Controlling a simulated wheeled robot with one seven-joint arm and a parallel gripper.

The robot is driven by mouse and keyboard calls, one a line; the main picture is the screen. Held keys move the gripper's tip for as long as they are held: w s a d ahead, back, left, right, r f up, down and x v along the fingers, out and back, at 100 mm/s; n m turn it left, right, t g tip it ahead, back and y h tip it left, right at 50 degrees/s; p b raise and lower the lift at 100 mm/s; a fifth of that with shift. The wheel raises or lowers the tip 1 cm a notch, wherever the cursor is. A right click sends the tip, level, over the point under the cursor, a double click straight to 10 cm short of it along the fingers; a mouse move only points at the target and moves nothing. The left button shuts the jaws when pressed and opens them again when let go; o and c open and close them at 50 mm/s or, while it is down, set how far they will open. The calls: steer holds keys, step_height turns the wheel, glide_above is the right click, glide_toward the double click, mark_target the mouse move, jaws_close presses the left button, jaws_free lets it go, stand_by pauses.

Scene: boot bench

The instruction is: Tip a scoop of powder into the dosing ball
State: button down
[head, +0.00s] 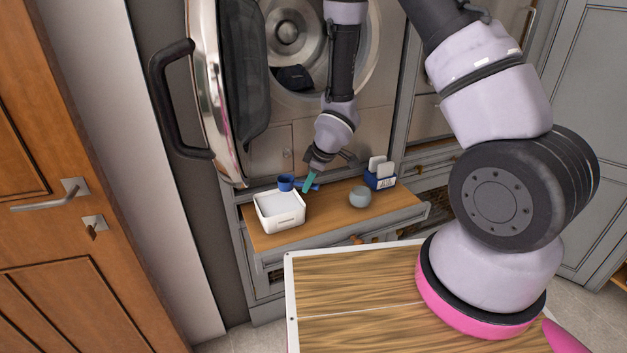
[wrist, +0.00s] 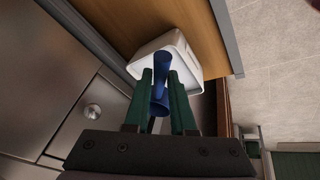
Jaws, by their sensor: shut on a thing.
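My gripper (head: 309,182) has green fingers and is shut on a blue scoop (head: 286,184). In the wrist view the scoop (wrist: 161,82) lies between the two fingertips (wrist: 163,88). The scoop is held over the back edge of a white tub (head: 281,222), which also shows beyond the fingers in the wrist view (wrist: 186,50). Whether powder is in the scoop or tub cannot be told. A grey, rounded dosing ball (head: 360,198) stands on the wooden surface to the right of the tub, apart from my gripper.
A blue holder with white pieces (head: 380,178) stands at the back right of the wooden surface (head: 330,216). The washing machine door (head: 208,95) hangs open at the left, and a dark cloth (head: 294,78) lies in the drum. Bare wood lies between tub and ball.

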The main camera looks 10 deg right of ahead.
steer(key=shift+w+a+g+h, duration=0.2)
steer(key=shift+a+g+h, duration=0.2)
steer(key=shift+h, duration=0.35)
steer(key=shift+w+a+g+h, duration=0.15)
steer(key=shift+a+g+h, duration=0.2)
steer(key=shift+h, duration=0.4)
steer(key=shift+s+d+f, duration=0.1)
steer(key=shift+f, duration=0.35)
steer(key=shift+s+x, duration=0.2)
steer(key=shift+x, duration=0.9)
steer(key=shift+s+x, duration=0.25)
steer(key=shift+x, duration=0.8)
